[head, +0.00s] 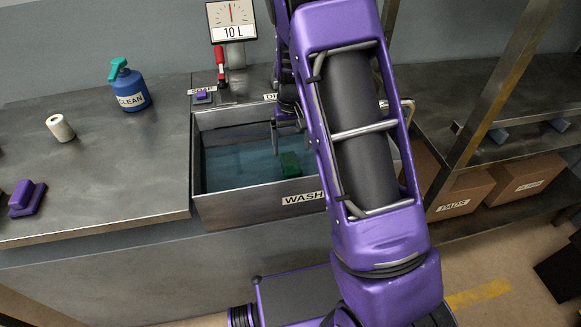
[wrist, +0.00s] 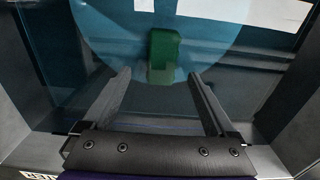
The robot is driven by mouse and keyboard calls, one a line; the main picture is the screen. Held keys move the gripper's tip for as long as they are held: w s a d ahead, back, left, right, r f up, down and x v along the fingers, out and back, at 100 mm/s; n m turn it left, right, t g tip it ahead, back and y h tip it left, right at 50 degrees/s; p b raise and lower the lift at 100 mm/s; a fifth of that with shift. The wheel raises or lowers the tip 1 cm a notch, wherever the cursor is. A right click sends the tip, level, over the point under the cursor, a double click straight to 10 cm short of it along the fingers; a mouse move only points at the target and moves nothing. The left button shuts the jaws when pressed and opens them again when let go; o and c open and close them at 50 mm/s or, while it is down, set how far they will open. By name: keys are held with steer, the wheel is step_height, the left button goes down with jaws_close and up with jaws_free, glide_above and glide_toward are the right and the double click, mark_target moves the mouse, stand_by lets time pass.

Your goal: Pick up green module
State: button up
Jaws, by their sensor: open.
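The green module (head: 290,164) is a small green block in the blue water of the metal basin labelled WASH (head: 250,207). In the wrist view the green module (wrist: 163,54) is upright in the picture, ahead of the fingertips and roughly between their lines. My gripper (head: 288,137) is open and empty, reaching down over the basin. In the wrist view its two fingers (wrist: 158,75) are spread apart, with the module beyond them and not touched. My purple arm hides the basin's right part in the head view.
A gauge marked 10 L (head: 232,22) stands behind the basin. On the left counter are a blue bottle labelled CLEAN (head: 130,90), a white roll (head: 60,128) and a purple block (head: 27,198). The basin walls (wrist: 28,95) rise around my gripper. Cardboard boxes (head: 525,178) sit low at right.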

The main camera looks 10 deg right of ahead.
mark_target(290, 162)
steer(key=shift+s+a+f+b, duration=0.1)
steer(key=shift+f+b, duration=0.1)
steer(key=shift+f, duration=1.55)
steer(key=shift+a+f+b, duration=0.1)
steer(key=shift+f+b, duration=0.1)
steer(key=shift+f, duration=1.55)
jaws_close()
